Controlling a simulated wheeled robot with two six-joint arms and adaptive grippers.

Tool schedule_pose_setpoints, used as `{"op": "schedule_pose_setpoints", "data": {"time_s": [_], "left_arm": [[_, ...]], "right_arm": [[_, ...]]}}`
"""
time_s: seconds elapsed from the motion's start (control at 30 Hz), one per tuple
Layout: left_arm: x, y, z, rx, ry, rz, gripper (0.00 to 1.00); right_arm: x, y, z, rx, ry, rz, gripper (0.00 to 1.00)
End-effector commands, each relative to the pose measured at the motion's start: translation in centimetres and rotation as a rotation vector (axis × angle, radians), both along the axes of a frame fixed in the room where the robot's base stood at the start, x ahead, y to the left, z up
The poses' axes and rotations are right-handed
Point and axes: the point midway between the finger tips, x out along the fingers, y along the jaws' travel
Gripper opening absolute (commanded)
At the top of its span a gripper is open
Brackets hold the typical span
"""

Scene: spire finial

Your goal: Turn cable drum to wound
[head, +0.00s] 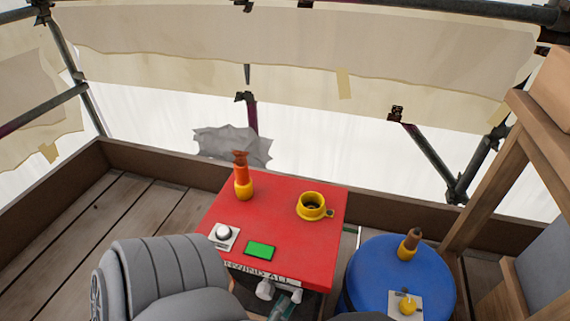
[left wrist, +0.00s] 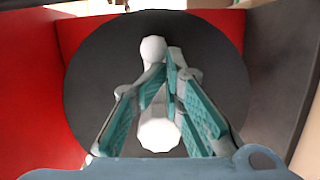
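The cable drum shows in the left wrist view as a large dark round face (left wrist: 100,75) set in a red surround. A white handle (left wrist: 158,135) with rounded ends stands across the middle of this face, upright in that view. My left gripper (left wrist: 166,72) has its teal-padded fingers close together around the handle's middle, which they partly hide. In the head view, the white handle (head: 265,290) and my left gripper (head: 285,304) show at the front of the red box (head: 275,205), below the "REWIND ALL" label. My right gripper is not in view.
A blue drum (head: 385,270) stands to the right. Wooden framing (head: 480,190) and scaffold poles enclose the deck.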

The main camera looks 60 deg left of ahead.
Motion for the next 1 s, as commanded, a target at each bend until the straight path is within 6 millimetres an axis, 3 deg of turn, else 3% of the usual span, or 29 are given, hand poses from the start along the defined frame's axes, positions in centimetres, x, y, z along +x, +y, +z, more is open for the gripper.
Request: {"op": "schedule_pose_setpoints", "data": {"time_s": [0.03,0.07,0.2,0.3,0.43,0.47,0.5,0.73,1.0], "left_arm": [[0.7,-0.1,2.2,0.011,-0.041,-0.004,0.00],[0.8,-0.1,2.9,0.014,-0.043,-0.004,0.00],[1.0,-0.2,5.4,0.014,-0.044,-0.006,0.40],[1.0,-0.1,6.3,0.014,-0.044,-0.007,0.48],[1.2,-0.1,6.6,0.014,-0.046,-0.007,0.36],[1.2,-0.1,6.6,0.014,-0.046,-0.007,0.24],[1.2,-0.1,6.5,0.013,-0.045,-0.007,0.00],[0.9,-0.1,6.5,0.011,-0.037,-0.004,0.00],[0.9,-0.1,7.8,0.009,-0.033,-0.005,0.00]], "right_arm": [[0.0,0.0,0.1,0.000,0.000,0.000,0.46],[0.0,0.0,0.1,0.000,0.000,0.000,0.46],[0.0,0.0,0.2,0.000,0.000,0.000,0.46],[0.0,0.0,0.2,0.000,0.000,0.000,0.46],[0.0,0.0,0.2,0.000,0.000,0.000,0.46],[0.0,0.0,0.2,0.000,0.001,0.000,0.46],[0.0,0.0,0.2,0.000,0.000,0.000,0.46],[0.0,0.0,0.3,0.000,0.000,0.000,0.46],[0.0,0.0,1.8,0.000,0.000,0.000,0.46]]}}
